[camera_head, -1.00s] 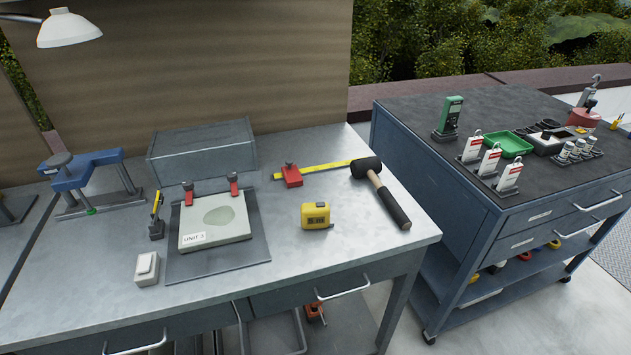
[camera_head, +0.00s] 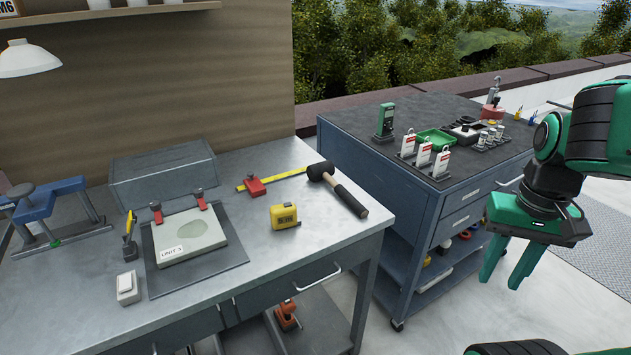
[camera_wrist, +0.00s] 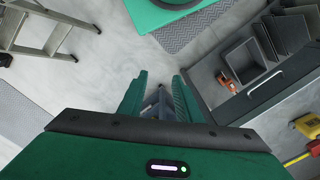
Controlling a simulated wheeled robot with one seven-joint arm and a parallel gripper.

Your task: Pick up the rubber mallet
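The rubber mallet (camera_head: 338,190) lies on the right end of the metal workbench (camera_head: 290,245) in the head view. Its black head points to the back left and its dark-gripped handle runs toward the front right edge. My gripper (camera_head: 503,275) hangs to the right of the bench, in front of the tool cabinet, well apart from the mallet. Its two green fingers are spread with nothing between them. In the wrist view the fingers (camera_wrist: 158,95) are apart over the floor. I do not see the mallet in the wrist view.
A yellow tape measure (camera_head: 285,216) and a red-and-yellow square (camera_head: 256,187) lie left of the mallet. A clamped slab (camera_head: 190,238) sits farther left. The cabinet (camera_head: 350,160) beside the bench bears tagged items and a green tray (camera_head: 435,139). A stepladder (camera_wrist: 50,35) stands on the floor.

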